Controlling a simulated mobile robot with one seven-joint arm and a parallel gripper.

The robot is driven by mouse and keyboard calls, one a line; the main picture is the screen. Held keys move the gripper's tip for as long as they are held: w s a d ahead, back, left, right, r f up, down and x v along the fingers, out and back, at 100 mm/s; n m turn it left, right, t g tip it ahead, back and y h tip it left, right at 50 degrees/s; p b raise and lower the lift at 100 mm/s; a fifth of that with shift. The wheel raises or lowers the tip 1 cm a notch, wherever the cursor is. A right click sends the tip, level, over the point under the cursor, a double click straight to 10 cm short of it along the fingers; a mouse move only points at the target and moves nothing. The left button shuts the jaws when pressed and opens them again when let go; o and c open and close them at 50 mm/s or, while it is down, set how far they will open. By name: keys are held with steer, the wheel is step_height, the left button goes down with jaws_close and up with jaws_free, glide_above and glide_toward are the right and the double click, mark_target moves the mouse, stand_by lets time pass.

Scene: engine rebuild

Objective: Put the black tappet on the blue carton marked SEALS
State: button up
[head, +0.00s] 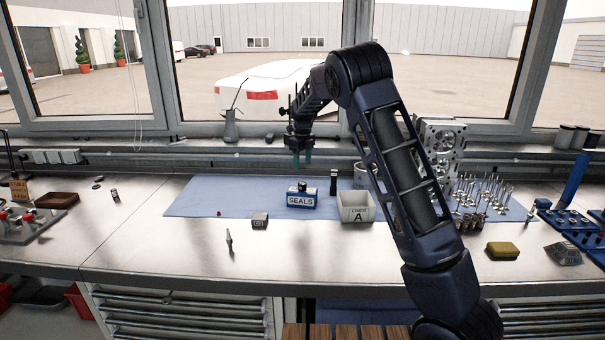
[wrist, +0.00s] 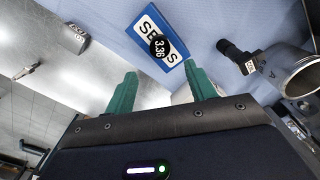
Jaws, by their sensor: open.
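The blue carton marked SEALS (head: 301,202) stands on the blue mat; its white label faces up in the wrist view (wrist: 140,28). A black round tappet marked 3.36 (wrist: 158,46) rests on top of the carton, over part of the lettering; in the head view it is a small dark shape (head: 302,186). My gripper (head: 302,160) is above the carton, pointing down, with its green fingers apart. In the wrist view the fingertips (wrist: 160,70) are spread with nothing between them, and the tappet lies beyond them, clear of both.
A small grey block (head: 260,220) and a slim metal piece (head: 229,241) are at front left. Several valves (head: 485,192) stand at right.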

steer(key=shift+d+r, duration=0.1)
steer(key=shift+r, duration=1.6)
steer(key=s+d+r+n+t+y, duration=0.1)
steer(key=s+d+r+n, duration=0.55)
steer(key=s+d, duration=0.45)
steer(key=s+d+r+n+t+y, duration=0.1)
steer(key=s+d+r+n, duration=0.4)
steer(key=s+d+r, duration=0.5)
steer(key=s+d+f+n+t, duration=0.1)
steer(key=s+d+n, duration=0.3)
steer(key=s, duration=0.4)
steer(key=s+d+f+n+h, duration=0.1)
steer(key=s+d+f+n, duration=0.2)
steer(key=s, duration=0.6)
steer(key=s+d+f+n+t+h, duration=0.1)
steer(key=s+d+f+n, duration=0.3)
steer(key=s+n, duration=0.2)
steer(key=shift+s+d+f+n+t, duration=0.25)
steer(key=shift+s+d+n+t, duration=0.1)
steer(key=shift+s, duration=0.85)
